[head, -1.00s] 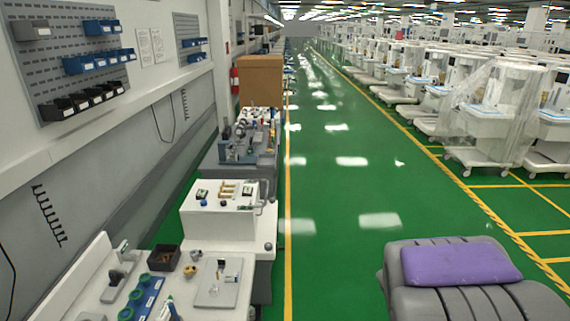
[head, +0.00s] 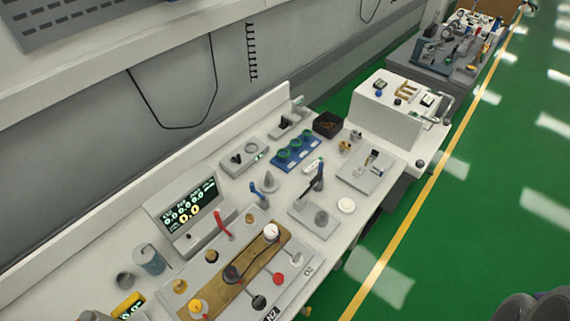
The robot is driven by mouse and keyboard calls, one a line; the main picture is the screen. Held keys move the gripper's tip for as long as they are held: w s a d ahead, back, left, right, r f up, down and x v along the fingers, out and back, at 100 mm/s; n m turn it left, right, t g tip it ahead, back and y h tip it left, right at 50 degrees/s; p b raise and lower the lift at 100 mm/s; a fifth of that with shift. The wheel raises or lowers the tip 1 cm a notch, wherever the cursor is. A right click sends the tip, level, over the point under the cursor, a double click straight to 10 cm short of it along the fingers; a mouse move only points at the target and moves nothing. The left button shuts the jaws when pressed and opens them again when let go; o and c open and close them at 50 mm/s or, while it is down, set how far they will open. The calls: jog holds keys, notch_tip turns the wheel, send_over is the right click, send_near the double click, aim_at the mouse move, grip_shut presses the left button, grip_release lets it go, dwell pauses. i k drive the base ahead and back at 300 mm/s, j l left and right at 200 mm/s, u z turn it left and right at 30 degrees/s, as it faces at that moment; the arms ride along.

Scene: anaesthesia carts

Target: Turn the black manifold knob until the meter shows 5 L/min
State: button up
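The manifold block (head: 252,252) is a tan plate on a grey base at the lower middle of the head view. The black knob (head: 231,274) sits in the middle of the plate, between a white knob (head: 271,232) and a yellow knob (head: 197,307). The meter (head: 188,214) is a grey box with a dark screen, just behind the plate. My gripper is not in view.
A red lever (head: 222,223) stands near the meter. A blue fixture with green rings (head: 297,151), a black bin (head: 327,125) and small fittings crowd the white bench. A white box unit (head: 386,113) stands farther along. Green floor (head: 450,250) is open on the right.

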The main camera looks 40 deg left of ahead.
aim_at(230, 272)
jog(key=u, duration=2.35)
